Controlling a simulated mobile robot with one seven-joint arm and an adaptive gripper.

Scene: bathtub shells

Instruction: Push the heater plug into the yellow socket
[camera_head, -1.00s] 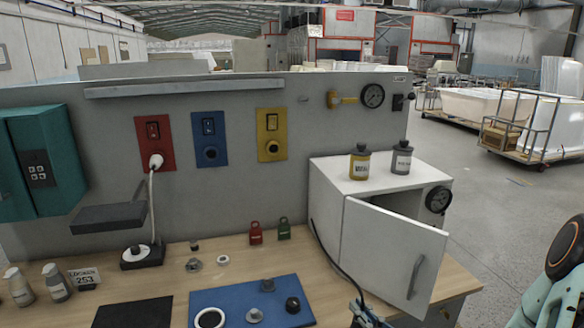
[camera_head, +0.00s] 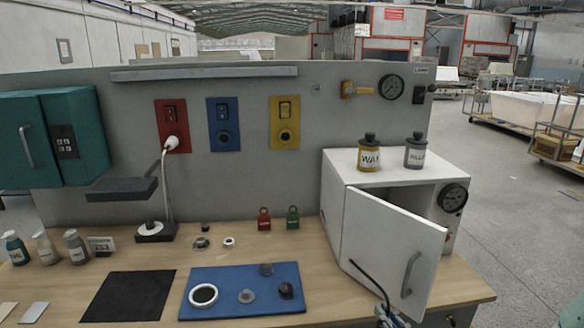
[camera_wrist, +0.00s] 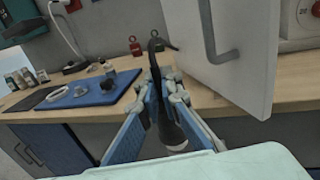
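The yellow socket (camera_head: 285,135) is a panel on the grey back wall, with a switch above a round dark outlet; nothing is in it. It is right of the blue socket (camera_head: 224,137). My gripper (camera_head: 386,314) is at the bottom edge of the head view, in front of the white cabinet, low and right of the yellow socket. In the wrist view its blue-padded fingers (camera_wrist: 162,82) converge on a dark plug (camera_wrist: 172,128) with a pale round end, seemingly the heater plug. A black cable (camera_head: 362,274) rises from it and bends over. The fingers partly hide the plug.
The white cabinet (camera_head: 338,198) stands right on the bench, its door (camera_head: 390,245) open towards me, with two jars on top. A white plug (camera_head: 171,143) sits in the red socket (camera_head: 173,115). A blue mat (camera_head: 225,290) holds small parts; red and green padlocks stand behind.

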